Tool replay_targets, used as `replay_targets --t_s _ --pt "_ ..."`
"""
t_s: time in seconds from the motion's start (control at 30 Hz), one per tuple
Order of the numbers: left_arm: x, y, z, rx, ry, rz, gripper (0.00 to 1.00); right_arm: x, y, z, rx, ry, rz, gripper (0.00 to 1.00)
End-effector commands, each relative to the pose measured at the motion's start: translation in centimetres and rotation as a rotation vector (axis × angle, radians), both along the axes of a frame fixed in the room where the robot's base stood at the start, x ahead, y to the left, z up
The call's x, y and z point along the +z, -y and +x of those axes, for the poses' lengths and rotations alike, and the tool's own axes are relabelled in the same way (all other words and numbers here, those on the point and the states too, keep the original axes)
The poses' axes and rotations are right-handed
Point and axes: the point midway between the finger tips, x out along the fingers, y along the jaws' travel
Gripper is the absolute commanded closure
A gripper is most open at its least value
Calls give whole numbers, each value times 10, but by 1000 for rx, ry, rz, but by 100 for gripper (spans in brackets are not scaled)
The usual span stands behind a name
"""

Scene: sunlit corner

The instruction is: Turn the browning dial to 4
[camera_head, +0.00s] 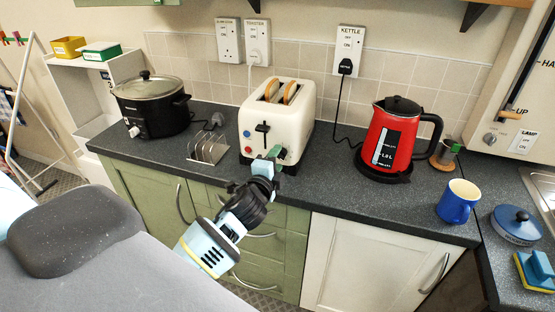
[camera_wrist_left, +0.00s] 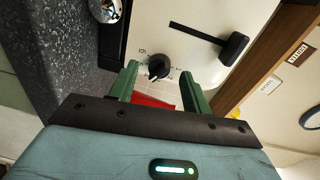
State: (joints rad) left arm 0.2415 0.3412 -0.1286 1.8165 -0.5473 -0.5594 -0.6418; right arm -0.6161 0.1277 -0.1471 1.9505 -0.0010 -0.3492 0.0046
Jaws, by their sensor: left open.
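The cream toaster (camera_head: 252,119) stands on the counter with two slices of bread (camera_head: 281,92) in its top slots. In the left wrist view its front shows a round black browning dial (camera_wrist_left: 158,67) with small marks around it; I cannot read its setting. My left gripper (camera_head: 272,154) is at the lower right of the toaster's front and partly hides the dial in the head view. In the left wrist view its green fingers (camera_wrist_left: 160,74) are apart, with the dial between and just beyond their tips; contact is not clear. The right gripper is not in view.
The toaster's black lever (camera_wrist_left: 232,48) is beside the dial. A toast rack (camera_head: 208,148) and a slow cooker (camera_head: 151,104) stand to the left. A red kettle (camera_head: 385,138) and a blue mug (camera_head: 457,203) are to the right. Counter between toaster and kettle is clear.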

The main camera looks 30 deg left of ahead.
Motion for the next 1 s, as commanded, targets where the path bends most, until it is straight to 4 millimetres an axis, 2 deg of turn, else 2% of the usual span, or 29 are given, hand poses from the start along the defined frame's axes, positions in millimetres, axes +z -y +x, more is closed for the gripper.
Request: replay_targets --t_s 0.2,0.43,0.6,1.0 --pt "-1 7 -32 0 -5 0 52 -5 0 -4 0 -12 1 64" --pt "1 13 -58 0 -4 0 52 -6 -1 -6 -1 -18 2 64" --pt "3 14 -64 1 -2 1 52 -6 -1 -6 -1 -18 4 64" --pt "3 15 -64 1 -2 1 52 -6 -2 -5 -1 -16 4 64"
